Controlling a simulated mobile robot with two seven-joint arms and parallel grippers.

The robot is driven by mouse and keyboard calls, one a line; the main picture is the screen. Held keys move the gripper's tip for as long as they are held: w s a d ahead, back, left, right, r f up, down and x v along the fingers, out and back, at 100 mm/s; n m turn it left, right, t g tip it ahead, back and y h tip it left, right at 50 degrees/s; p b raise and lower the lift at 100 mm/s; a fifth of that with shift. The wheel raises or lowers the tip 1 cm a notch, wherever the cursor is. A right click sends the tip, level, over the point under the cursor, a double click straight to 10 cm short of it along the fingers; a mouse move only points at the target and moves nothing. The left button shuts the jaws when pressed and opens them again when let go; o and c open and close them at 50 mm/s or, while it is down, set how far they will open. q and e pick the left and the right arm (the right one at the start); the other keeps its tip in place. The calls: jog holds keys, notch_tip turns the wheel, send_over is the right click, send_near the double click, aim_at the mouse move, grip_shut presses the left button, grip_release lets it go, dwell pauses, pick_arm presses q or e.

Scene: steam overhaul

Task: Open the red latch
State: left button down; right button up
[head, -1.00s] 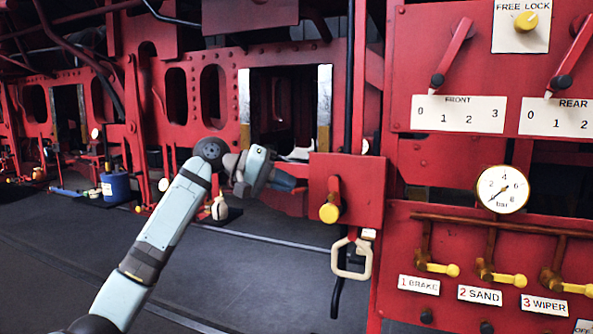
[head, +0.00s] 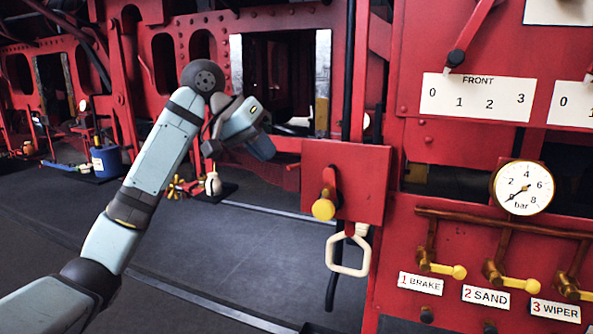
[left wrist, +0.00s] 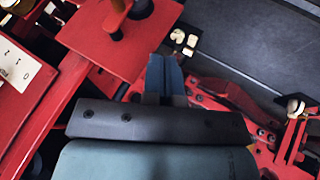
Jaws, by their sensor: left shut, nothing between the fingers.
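The red latch (head: 330,183) is a short upright red lever with a yellow knob at its lower end, on the front of a square red box (head: 365,185) in the head view. My left gripper (head: 263,149) is left of the box and a little higher, apart from the latch in the picture. Its blue-grey fingers are shut and empty. In the left wrist view the shut fingers (left wrist: 165,74) point up the picture, beside a red plate (left wrist: 105,45) at upper left. I cannot tell for sure which part there is the latch. My right gripper is not in view.
A cream loop handle (head: 348,254) hangs below the box. To the right, a red panel carries a pressure gauge (head: 522,187) and yellow-tipped valves (head: 440,268). A red frame stands behind my arm. Dark floor (head: 230,250) lies open left of the box.

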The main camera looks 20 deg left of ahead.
aim_at(312, 182)
pick_arm(q)
jog(key=w+d+f+p, duration=0.1)
jog(key=d+f, duration=0.1)
jog(key=d, duration=0.1)
jog(key=w+d+f+p, duration=0.1)
jog(key=d+f, duration=0.1)
jog(key=d, duration=0.1)
jog(key=w+d+f, duration=0.1)
jog(key=d+f, duration=0.2)
jog(key=shift+w+p, duration=0.25)
jog(key=shift+p, duration=0.15)
jog(key=shift+a, duration=0.1)
jog(key=shift+f, duration=0.1)
